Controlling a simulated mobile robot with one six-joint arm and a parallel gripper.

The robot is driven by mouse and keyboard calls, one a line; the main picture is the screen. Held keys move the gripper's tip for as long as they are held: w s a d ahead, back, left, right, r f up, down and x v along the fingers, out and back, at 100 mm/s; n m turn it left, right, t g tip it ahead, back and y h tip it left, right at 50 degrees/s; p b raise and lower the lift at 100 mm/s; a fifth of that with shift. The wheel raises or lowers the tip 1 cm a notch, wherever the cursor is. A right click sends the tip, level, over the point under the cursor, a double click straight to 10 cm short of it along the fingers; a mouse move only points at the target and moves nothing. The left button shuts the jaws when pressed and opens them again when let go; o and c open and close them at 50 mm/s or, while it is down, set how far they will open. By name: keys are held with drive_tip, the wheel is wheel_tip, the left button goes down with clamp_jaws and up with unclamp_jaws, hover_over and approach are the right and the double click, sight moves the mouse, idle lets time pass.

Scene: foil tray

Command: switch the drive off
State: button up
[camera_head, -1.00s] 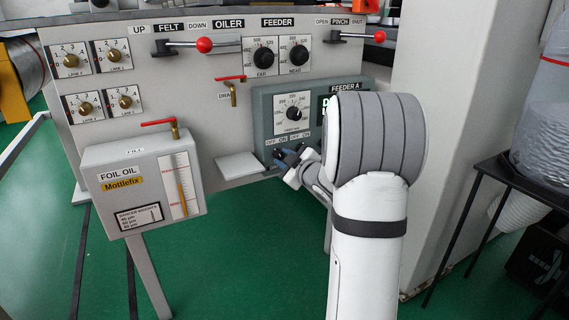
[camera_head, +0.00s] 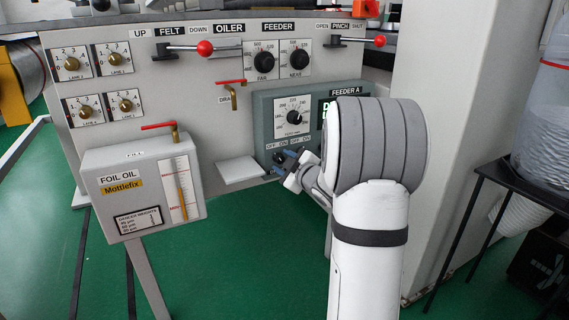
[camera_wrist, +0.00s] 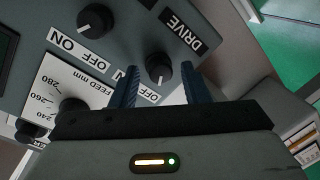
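The drive switch is a black rotary knob (camera_wrist: 158,68) with a white mark, next to a DRIVE label (camera_wrist: 183,30) on the grey feeder panel (camera_head: 262,112). OFF and ON labels lie beside it, upside down in the wrist view. In the head view my gripper (camera_head: 287,162) is at the panel's lower left, partly hiding the switches.
A second black knob (camera_wrist: 97,20) is close by, with its own OFF and ON labels. The feed dial (camera_head: 294,117) is above the switches. A pale ledge (camera_head: 241,170) juts out left of my gripper. The foil oil box (camera_head: 145,185) stands further left.

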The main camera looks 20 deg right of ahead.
drive_tip(key=shift+o, duration=0.4)
drive_tip(key=shift+s, duration=0.15)
drive_tip(key=s+p, duration=0.2)
drive_tip(key=s, duration=0.5)
drive_tip(key=shift+s+d+r+p, duration=0.2)
drive_tip(key=shift+d+r+p, duration=0.15)
drive_tip(key=shift+d+r, duration=0.1)
